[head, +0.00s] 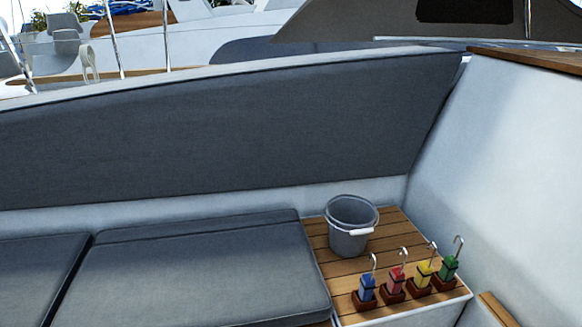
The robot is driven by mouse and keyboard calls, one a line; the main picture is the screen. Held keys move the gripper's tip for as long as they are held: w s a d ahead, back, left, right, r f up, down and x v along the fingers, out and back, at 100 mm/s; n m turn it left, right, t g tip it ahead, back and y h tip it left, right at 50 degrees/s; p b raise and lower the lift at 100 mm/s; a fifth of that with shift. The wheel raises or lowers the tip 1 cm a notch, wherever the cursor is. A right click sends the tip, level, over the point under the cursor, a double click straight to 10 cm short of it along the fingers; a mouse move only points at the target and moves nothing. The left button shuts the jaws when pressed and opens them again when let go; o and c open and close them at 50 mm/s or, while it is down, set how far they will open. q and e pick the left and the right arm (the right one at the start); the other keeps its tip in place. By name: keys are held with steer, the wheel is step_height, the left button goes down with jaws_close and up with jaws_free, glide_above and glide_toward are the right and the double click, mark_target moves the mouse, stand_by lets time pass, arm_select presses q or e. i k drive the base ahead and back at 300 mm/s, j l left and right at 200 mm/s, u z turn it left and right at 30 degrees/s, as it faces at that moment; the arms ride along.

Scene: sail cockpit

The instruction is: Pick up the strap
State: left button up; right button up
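Several small coloured bundles with curved metal hooks on top, possibly rolled straps, stand in a row at the lower right of the head view. They are blue (367,288), red (396,280), yellow (423,274) and green (449,268), from left to right. Each sits upright in a small brown base on a slatted wooden surface (345,268). I cannot tell which one the task calls the strap. Neither of my grippers is in view.
A grey bucket (349,235) with a white handle grip stands on the slats behind the row. Dark grey seat cushions (200,270) lie to the left, below a grey backrest (220,130). A white wall (515,170) rises at the right.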

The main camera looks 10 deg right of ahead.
mark_target(396, 278)
steer(key=z, duration=1.25)
